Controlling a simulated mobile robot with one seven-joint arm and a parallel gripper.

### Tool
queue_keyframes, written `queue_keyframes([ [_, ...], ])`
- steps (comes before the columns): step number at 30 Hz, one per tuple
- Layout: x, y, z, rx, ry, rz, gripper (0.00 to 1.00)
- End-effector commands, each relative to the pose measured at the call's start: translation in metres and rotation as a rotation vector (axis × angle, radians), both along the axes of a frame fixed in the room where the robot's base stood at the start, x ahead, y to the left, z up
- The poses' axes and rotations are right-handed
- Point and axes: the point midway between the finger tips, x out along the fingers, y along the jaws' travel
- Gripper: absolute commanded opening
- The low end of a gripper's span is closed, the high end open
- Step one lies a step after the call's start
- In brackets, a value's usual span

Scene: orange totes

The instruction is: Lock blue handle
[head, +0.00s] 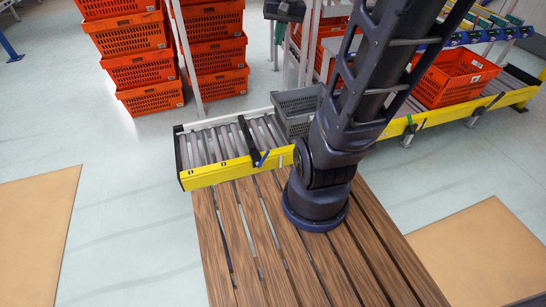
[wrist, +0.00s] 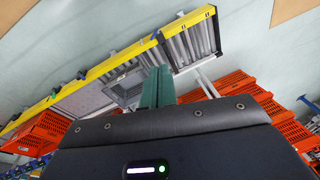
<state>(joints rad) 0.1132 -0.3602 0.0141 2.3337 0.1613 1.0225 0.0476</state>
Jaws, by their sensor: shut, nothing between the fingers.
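The blue handle (head: 262,159) sits on the yellow front rail of the roller conveyor (head: 222,173), at the foot of a black bar across the rollers. It is tilted, and the head view is too coarse to tell its lock state. In the wrist view the conveyor (wrist: 188,48) shows beyond my gripper (wrist: 157,72), whose green fingers are together and empty.
A grey crate (head: 296,104) stands on the conveyor right of the handle, partly behind my arm. An orange tote (head: 458,80) sits farther right. Stacked orange totes (head: 140,68) stand behind. A slatted wooden platform (head: 245,235) lies in front of the conveyor; floor at left is open.

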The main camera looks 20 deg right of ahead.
Motion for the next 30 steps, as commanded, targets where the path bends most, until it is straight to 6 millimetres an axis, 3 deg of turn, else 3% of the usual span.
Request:
queue_keyframes([
  [17,0.095,-0.022,-0.044,0.139,0.177,-0.154,0.0],
  [30,0.161,-0.047,-0.097,0.252,0.305,-0.276,0.0],
])
